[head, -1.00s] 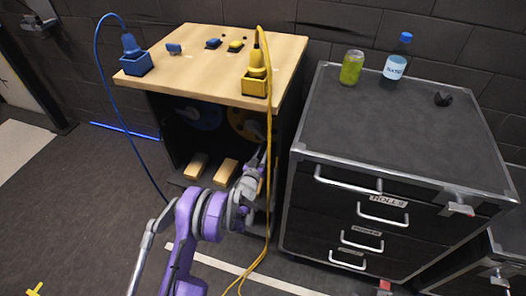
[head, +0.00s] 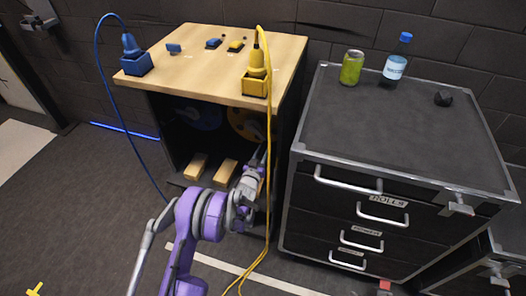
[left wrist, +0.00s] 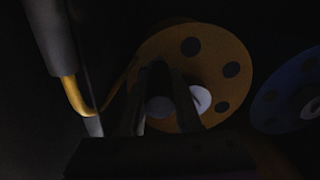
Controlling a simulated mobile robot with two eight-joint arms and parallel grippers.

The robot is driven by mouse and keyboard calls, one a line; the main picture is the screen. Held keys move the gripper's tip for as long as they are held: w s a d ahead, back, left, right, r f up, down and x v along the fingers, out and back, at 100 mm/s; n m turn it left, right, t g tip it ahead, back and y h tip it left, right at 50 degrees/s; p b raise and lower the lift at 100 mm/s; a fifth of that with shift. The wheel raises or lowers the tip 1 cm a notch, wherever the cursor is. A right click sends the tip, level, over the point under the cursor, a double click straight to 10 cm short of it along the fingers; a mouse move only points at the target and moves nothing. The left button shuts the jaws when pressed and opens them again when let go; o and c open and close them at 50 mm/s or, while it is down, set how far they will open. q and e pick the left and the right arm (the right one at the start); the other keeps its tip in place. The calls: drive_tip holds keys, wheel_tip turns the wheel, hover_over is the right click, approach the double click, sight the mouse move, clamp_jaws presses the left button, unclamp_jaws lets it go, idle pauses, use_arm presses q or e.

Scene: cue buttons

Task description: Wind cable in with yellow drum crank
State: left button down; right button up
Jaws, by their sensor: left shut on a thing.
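The yellow drum (head: 240,122) sits inside the dark open-fronted cabinet, under the wooden top. In the left wrist view it is a dim yellow-orange disc (left wrist: 216,58) with dark round holes and a pale hub. My left gripper (head: 260,156) reaches into the cabinet's right side. In the left wrist view its fingers (left wrist: 160,105) are shut on the dark crank handle in front of the drum; shadow hides the exact contact. The yellow cable (head: 268,190) hangs from the yellow plug (head: 257,66) past the cabinet's right front to the floor. My right gripper is not in view.
A blue drum (head: 204,117) is beside the yellow one. A blue plug (head: 130,45) and its cable stand at the left. Two wooden blocks (head: 195,167) lie low in the cabinet. A drawer cabinet (head: 400,130) with a can and bottle stands close on the right.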

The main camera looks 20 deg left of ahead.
use_arm(q)
drive_tip(key=shift+f, duration=0.1)
drive_tip(key=a+m+b, duration=0.6)
drive_tip(key=a+m, duration=0.6)
drive_tip(key=m, duration=0.3)
drive_tip(key=shift+w+a+b, duration=0.15)
drive_tip(key=shift+w+b, duration=0.05)
drive_tip(key=shift+b, duration=0.2)
idle(0.6)
drive_tip(key=c, duration=0.6)
unclamp_jaws()
drive_tip(key=shift+m, duration=0.3)
